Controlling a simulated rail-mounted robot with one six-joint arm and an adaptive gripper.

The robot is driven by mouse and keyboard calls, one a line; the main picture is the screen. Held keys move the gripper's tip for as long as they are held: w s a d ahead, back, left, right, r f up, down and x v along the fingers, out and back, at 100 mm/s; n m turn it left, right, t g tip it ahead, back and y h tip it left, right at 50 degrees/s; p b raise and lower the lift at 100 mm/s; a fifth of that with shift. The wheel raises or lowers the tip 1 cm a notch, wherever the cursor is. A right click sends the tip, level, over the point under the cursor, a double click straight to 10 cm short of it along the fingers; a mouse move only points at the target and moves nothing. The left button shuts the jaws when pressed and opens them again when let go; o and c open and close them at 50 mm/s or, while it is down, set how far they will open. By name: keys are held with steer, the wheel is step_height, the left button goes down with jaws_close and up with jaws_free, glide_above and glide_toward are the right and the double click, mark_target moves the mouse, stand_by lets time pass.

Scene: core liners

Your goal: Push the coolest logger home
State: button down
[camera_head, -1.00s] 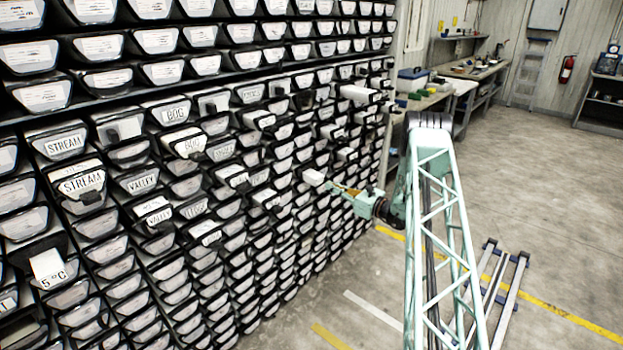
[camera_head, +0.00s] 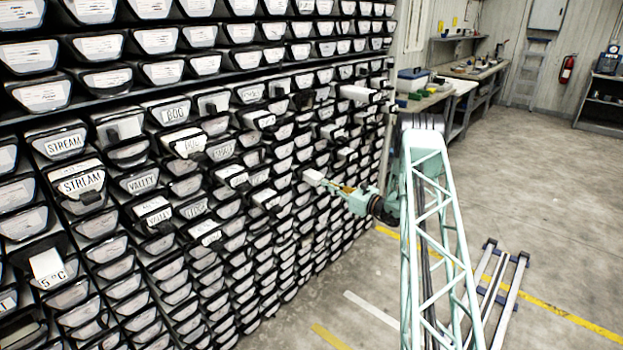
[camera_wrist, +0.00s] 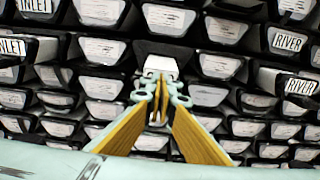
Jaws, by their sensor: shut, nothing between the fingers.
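My gripper (camera_head: 331,184) is at the rack front, its fingertips close to a protruding white block (camera_head: 314,177). In the wrist view my gripper (camera_wrist: 160,84) is shut and empty, with yellow inner pads. The block (camera_wrist: 160,48) lies just beyond the fingertips; whether they touch it I cannot tell. No temperature on it is readable. A white logger (camera_head: 47,267) marked "5 °C" sticks out at the lower left, far from my gripper. Other white blocks protrude across the rack, including one at the upper right (camera_head: 354,93); their readings are too small to read.
The rack (camera_head: 130,75) holds many dark liners with white end labels, some reading STREAM (camera_head: 65,144), VALLEY (camera_head: 142,184) and BOG. RIVER labels (camera_wrist: 286,41) show in the wrist view. A workbench (camera_head: 440,97) stands behind. The floor at right is mostly clear, except metal rails (camera_head: 500,290).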

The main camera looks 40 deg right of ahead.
mark_target(319, 181)
steer(key=shift+w+a, duration=0.1)
steer(key=shift+w, duration=0.1)
steer(key=shift+w, duration=0.35)
steer(key=shift+w+a+b, duration=0.1)
steer(key=shift+w+b, duration=0.15)
steer(key=shift+b, duration=0.05)
steer(key=shift+b+x, duration=0.55)
steer(key=shift+x, duration=0.95)
steer(key=shift+s, duration=0.1)
steer(key=shift+v, duration=1.85)
steer(key=shift+s, duration=0.1)
steer(key=v, duration=1.1)
steer(key=shift+s, duration=0.4)
